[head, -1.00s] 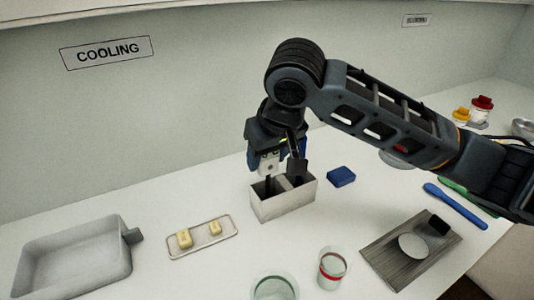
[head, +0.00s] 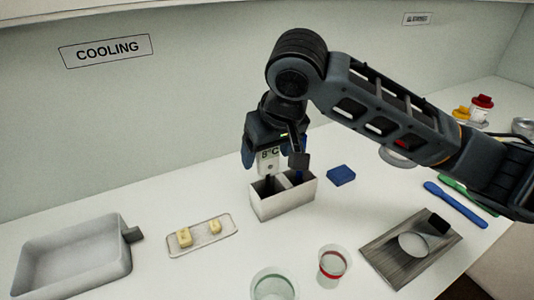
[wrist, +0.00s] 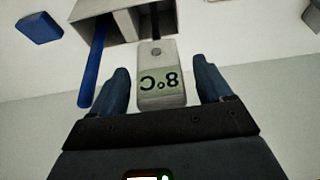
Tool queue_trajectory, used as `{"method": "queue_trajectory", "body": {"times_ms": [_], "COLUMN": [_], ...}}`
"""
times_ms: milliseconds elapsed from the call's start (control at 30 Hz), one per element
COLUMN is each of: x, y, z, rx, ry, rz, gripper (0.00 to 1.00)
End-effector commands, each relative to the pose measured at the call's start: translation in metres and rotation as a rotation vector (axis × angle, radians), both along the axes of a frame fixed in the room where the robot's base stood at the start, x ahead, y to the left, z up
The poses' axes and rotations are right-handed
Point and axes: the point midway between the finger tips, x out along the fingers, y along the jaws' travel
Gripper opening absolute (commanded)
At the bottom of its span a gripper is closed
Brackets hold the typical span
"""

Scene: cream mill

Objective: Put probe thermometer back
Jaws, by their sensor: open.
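The probe thermometer (head: 268,159) has a pale grey body with a display reading 8°C. It stands upright with its dark probe going down into the left compartment of a pale rectangular holder (head: 283,208). My gripper (head: 273,153) is open just above the holder. In the wrist view, my gripper's blue fingers (wrist: 163,90) are on either side of the thermometer body (wrist: 161,82), with a visible gap on each side. A blue-handled tool (wrist: 95,66) stands in the holder's other compartment (wrist: 124,22), close to one finger.
A blue block (head: 341,176) lies right of the holder. A small tray (head: 203,246) with yellow pieces and a large grey pan (head: 72,262) are left. Two cups (head: 333,266) (head: 274,285) stand in front. A dark board (head: 385,262) with a white disc lies at right.

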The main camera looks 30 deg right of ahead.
Motion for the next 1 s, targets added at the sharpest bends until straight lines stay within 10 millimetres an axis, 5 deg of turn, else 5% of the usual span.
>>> {"method": "queue_trajectory", "body": {"times_ms": [500,1000], "x": [-0.037,-0.043], "y": [-0.001,0.000], "z": [0.091,0.102], "rx": [-0.003,0.000], "ry": [-0.004,0.000], "rz": [0.001,0.000], "gripper": [0.79,0.79]}}
